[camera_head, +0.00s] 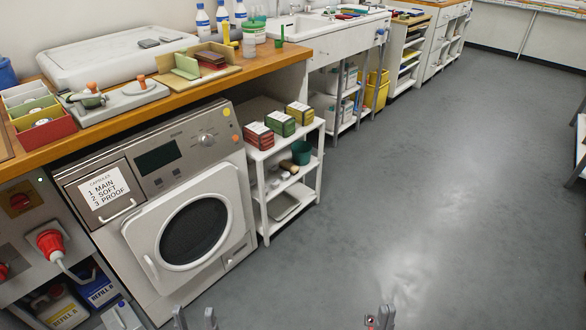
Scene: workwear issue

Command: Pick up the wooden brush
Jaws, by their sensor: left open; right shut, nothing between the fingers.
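I cannot surely make out the wooden brush. A small tan, wood-coloured item (288,165) lies on the middle shelf of the white shelf unit, beside a green cup (301,152); it may be the brush, but it is too small to tell. My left gripper (195,317) is open and empty at the bottom edge, in front of the washing machine. My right gripper (379,318) is shut and empty at the bottom edge, over the floor. Both are well apart from the shelf unit.
The washing machine (240,180) stands under a wooden counter (290,57). The white shelf unit (264,223) beside it carries red, green and yellow boxes on top. A sink cabinet (335,46) and yellow bin (376,92) stand beyond. The grey floor (420,190) is clear.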

